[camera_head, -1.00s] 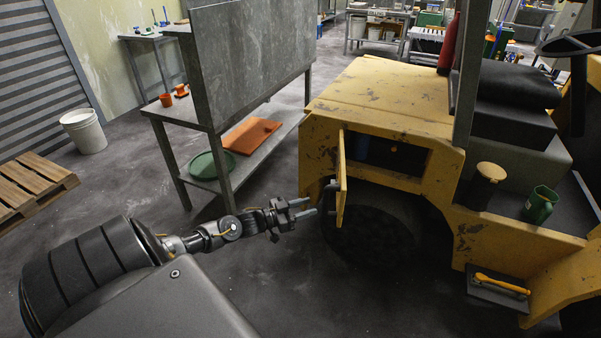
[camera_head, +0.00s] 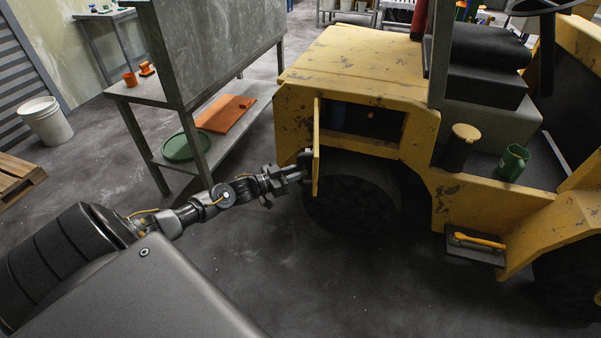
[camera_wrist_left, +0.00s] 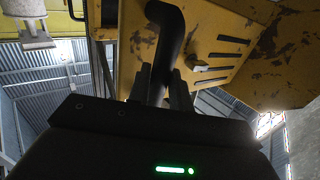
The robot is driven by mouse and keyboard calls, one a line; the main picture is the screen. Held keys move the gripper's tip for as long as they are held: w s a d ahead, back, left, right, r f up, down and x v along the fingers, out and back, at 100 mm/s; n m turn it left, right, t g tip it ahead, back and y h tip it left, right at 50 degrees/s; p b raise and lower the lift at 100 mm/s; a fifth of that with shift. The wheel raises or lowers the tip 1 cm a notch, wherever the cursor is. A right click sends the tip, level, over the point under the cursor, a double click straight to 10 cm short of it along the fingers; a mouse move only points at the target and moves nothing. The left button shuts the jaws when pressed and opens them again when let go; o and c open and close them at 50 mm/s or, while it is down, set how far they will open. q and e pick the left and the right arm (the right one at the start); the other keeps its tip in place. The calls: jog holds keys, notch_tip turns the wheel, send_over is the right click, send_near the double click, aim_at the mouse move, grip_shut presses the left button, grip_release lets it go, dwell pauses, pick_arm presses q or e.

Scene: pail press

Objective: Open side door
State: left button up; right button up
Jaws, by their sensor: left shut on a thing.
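The yellow side door (camera_head: 316,146) of the yellow vehicle stands swung out from its opening, seen nearly edge-on in the head view. Its dark handle (camera_head: 304,158) is on the door's left face. My left gripper (camera_head: 301,174) is at the handle and shut on it. In the left wrist view, the curved black handle (camera_wrist_left: 167,30) runs down between the two fingers of my left gripper (camera_wrist_left: 161,75). The fingers hide its lower part. My right gripper is not in view.
The vehicle's opening (camera_head: 362,122) shows a dark inside with a blue thing. A dark wheel (camera_head: 350,195) sits below the door. A metal shelf table (camera_head: 140,95) stands at left, with a green round tray (camera_head: 186,147) on its lower shelf. Floor in front is clear.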

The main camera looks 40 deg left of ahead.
pick_arm(q)
jog(key=s+a, duration=0.2)
jog(key=a, duration=0.4)
jog(key=shift+a+r+b, duration=0.15)
jog(key=shift+a+b, duration=0.1)
jog(key=shift+b, duration=0.2)
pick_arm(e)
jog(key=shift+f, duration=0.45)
pick_arm(q)
jog(key=shift+s+a, duration=0.1)
jog(key=shift+s, duration=0.05)
jog(key=shift+s+a+b, duration=0.15)
jog(key=shift+a+b, duration=0.15)
jog(key=shift+a, duration=0.3)
jog(key=o, duration=1)
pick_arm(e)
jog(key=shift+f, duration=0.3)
pick_arm(q)
jog(key=shift+s, duration=0.1)
jog(key=v, duration=1)
jog(key=shift+s+a, duration=0.25)
jog(key=shift+s, duration=0.1)
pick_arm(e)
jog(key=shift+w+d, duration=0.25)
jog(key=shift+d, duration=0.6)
